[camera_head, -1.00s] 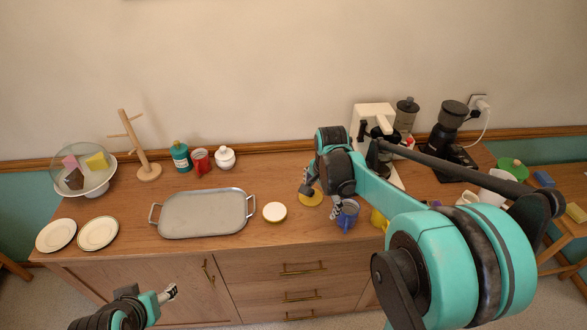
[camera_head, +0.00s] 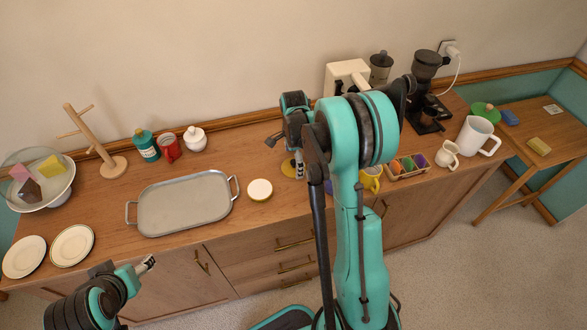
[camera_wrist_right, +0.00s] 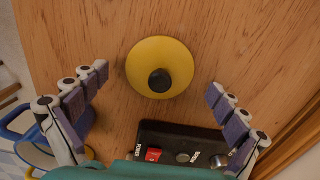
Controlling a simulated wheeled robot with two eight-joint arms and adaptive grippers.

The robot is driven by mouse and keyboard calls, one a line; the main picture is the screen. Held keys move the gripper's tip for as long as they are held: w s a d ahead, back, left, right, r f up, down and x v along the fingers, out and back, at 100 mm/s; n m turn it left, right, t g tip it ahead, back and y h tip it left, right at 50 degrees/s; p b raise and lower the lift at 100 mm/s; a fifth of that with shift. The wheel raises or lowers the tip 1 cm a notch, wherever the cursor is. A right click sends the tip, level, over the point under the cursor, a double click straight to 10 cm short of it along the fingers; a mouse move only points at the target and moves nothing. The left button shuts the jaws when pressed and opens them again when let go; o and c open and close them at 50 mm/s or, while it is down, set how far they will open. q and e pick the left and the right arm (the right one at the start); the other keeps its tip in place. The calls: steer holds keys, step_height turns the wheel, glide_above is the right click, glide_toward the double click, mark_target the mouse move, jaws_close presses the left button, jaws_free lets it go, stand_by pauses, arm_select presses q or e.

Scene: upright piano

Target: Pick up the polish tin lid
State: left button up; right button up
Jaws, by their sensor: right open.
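The polish tin lid looks to be a yellow disc with a black knob, lying flat on the wooden top. In the right wrist view, the lid (camera_wrist_right: 160,66) is at the upper middle. My right gripper (camera_wrist_right: 158,84) is open there, with one finger on each side of the lid and clear gaps to it. In the head view, the lid (camera_head: 287,167) is partly hidden by my right gripper (camera_head: 297,160). My left gripper (camera_head: 147,264) is low at the left, in front of the cabinet; its jaw opening is unclear.
A round cream-topped tin (camera_head: 260,190) and a grey tray (camera_head: 185,203) lie left of the lid. A blue mug (camera_wrist_right: 32,140) stands near my right gripper's left finger. A yellow mug (camera_head: 371,179) and a sorting box (camera_head: 408,166) are to the right.

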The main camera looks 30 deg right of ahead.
steer(key=shift+f, duration=0.35)
steer(key=shift+r, duration=0.1)
steer(key=c, duration=1.5)
steer(key=shift+s+a, duration=0.1)
steer(key=shift+s, duration=0.05)
jaws_close()
